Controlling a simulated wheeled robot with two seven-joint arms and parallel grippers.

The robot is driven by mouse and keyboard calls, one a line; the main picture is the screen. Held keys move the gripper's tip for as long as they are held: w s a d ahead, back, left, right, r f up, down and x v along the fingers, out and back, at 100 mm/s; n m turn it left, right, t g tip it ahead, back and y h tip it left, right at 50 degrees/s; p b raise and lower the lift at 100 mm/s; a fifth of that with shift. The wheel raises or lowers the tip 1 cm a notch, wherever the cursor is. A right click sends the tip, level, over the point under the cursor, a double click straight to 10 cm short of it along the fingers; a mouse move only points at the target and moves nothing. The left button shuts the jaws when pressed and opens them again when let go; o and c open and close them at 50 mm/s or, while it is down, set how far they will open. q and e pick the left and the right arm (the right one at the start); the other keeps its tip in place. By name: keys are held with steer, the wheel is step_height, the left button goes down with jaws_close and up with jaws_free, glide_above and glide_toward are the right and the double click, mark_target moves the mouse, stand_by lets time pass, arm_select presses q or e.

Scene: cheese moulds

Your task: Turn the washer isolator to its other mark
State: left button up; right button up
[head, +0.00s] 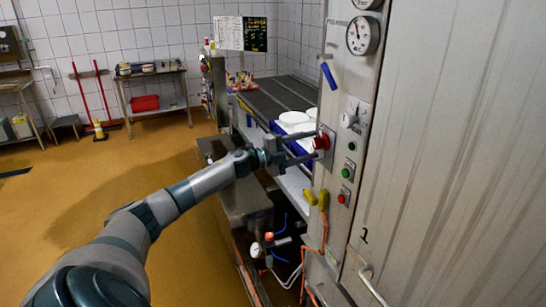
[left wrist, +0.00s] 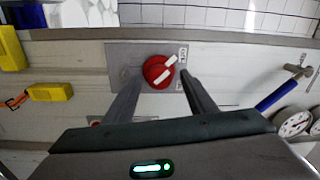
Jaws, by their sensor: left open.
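The washer isolator (head: 322,141) is a red round knob on the machine's side panel. In the left wrist view the isolator (left wrist: 152,68) carries a white bar handle, set at a slant from lower left to upper right. Its upper right end points towards a small label (left wrist: 183,54); another small marking sits just below that. My left gripper (head: 314,146) is open in front of the knob. In the left wrist view its fingers (left wrist: 160,78) stand on either side of the knob; I cannot tell if they touch it. My right gripper is out of view.
A blue-handled lever (head: 328,75) and gauges (head: 362,36) are above. Yellow handles (head: 310,197) hang below left. White moulds (head: 295,118) stand behind the gripper.

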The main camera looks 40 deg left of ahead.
arm_select(q)
steer(key=b+v, duration=0.7)
steer(key=v, duration=0.9)
stand_by(0.4)
steer(key=shift+s+a, duration=0.15)
stand_by(0.4)
steer(key=shift+f, duration=0.1)
